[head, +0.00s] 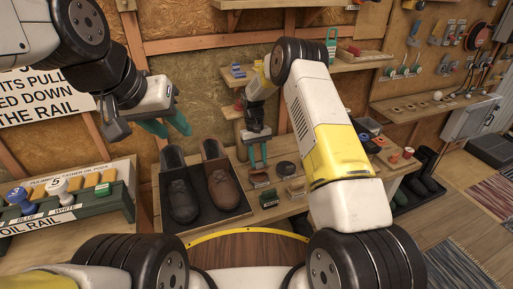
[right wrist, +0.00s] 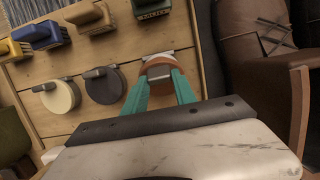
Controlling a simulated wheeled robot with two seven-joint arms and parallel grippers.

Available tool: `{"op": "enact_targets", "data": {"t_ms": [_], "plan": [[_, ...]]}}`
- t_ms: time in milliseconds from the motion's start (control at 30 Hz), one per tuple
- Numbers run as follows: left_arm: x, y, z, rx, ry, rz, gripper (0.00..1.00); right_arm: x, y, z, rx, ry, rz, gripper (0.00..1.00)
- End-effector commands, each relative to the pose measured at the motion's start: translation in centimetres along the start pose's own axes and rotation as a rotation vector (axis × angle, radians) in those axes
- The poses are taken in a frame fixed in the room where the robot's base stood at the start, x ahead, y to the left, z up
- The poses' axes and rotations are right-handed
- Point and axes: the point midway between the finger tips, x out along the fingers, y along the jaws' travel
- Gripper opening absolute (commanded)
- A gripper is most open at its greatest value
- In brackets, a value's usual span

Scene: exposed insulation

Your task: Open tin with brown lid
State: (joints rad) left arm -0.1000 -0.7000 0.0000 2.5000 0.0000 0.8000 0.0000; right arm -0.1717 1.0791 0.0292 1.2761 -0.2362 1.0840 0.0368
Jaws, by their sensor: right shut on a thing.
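The tin with the brown lid (right wrist: 158,72) is between the green fingertips of my right gripper (right wrist: 160,85) in the right wrist view. The fingers touch the lid from both sides and are shut on it. In the head view my right gripper (head: 258,160) reaches down to the bench, with the brown lid (head: 259,177) under its fingertips. Whether the lid is apart from its tin cannot be told. My left gripper (head: 165,126) hangs in the air at the upper left, its green fingers apart and empty.
A tray (head: 213,222) with a black shoe (head: 180,190) and a brown shoe (head: 220,180) stands left of the tin. A cream tin (right wrist: 60,97) and a dark grey tin (right wrist: 103,85) are beside it, with several brushes (right wrist: 88,17) nearby.

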Motion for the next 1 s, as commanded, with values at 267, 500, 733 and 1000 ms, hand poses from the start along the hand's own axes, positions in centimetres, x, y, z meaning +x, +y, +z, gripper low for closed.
{"op": "enact_targets", "data": {"t_ms": [267, 500, 733, 1000], "plan": [[0.0, 0.0, 0.0, 0.0, 0.0, 0.0, 0.36, -0.2, 0.0, -0.5, 0.0, 0.016, 0.0, 0.44], [0.0, 0.0, 0.0, 0.0, 0.0, 0.0, 0.36, -0.1, 0.0, -0.2, 0.0, 0.009, 0.0, 0.55], [0.0, 0.0, 0.0, 0.0, 0.0, 0.0, 0.36, 0.3, 0.0, 0.2, 0.0, 0.006, 0.0, 0.55], [0.0, 0.0, 0.0, 0.0, 0.0, 0.0, 0.36, 2.8, 0.0, 2.5, -0.001, 0.045, 0.0, 0.55]]}}
